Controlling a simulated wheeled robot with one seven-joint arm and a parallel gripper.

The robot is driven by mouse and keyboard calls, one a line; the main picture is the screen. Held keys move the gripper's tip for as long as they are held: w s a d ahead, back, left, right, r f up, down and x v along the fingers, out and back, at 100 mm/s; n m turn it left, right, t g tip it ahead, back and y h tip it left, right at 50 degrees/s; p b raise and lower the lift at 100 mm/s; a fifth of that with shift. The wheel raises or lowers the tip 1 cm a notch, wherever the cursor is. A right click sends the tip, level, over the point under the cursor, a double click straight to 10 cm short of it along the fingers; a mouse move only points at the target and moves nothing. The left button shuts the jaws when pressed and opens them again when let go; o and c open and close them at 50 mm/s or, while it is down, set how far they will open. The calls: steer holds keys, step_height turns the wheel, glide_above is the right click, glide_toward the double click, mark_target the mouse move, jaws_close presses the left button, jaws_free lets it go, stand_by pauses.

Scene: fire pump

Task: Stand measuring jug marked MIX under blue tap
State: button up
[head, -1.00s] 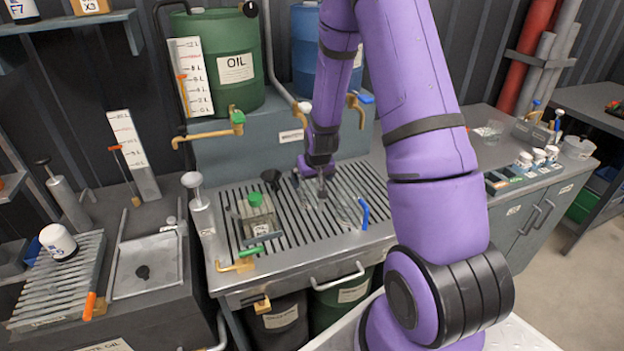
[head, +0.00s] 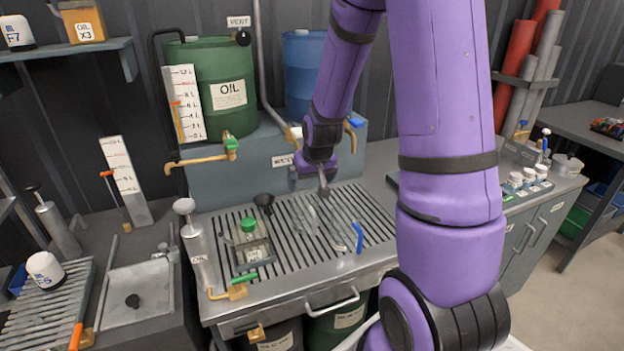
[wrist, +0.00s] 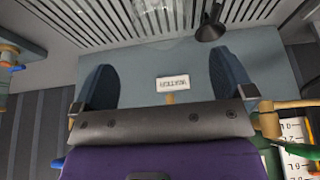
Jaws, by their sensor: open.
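A clear jug with a blue handle (head: 358,238) stands on the slotted drain top of the bench in the head view. Another clear vessel shape shows just left of it, below my gripper (head: 323,188). No MIX marking is readable. The blue-handled tap (head: 355,123) sticks out from the ledge under the blue drum, partly behind my arm. My gripper is open and empty. In the wrist view its two dark fingers (wrist: 165,82) are wide apart, with the ledge's label plate (wrist: 173,84) seen between them. A faint clear outline shows at the top of that view.
A black funnel (head: 264,203) and a green-capped container (head: 248,245) stand on the slotted top (head: 375,225), left of the jug. A grey pump marked OIL (head: 198,250) stands at its left edge. The green drum (head: 215,90) has a brass tap (head: 205,157). The front-right slots are bare.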

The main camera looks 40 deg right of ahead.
steer(key=s+a+r+n, duration=0.1)
steer(key=s+a+r, duration=0.3)
steer(key=s+r, duration=0.3)
steer(key=s+a+r+n, duration=0.1)
steer(key=s+a+r, duration=0.4)
steer(key=s+r, duration=0.3)
steer(key=s+a+r+n+t+y, duration=0.1)
steer(key=s+a+r, duration=0.4)
steer(key=s+r, duration=0.2)
steer(key=shift+v, duration=1.2)
steer(key=shift+s+r, duration=0.15)
steer(key=shift+s, duration=0.1)
steer(key=shift+c, duration=0.5)
steer(key=shift+s, duration=0.1)
steer(key=c, duration=0.3)
steer(key=shift+w+m, duration=0.25)
steer(key=shift+m, duration=0.05)
steer(key=c, duration=0.4)
steer(key=m+g, duration=0.5)
steer(key=m, duration=2.6)
glide_above(316, 216)
step_height(316, 216, down, 25)
steer(key=shift+m, duration=0.3)
steer(key=shift+w+d+f, duration=0.1)
steer(key=shift+w+f, duration=0.05)
steer(key=shift+f, duration=2.7)
steer(key=shift+w+d+f, duration=0.1)
steer(key=shift+w+f, duration=0.05)
steer(key=shift+f, duration=2.75)
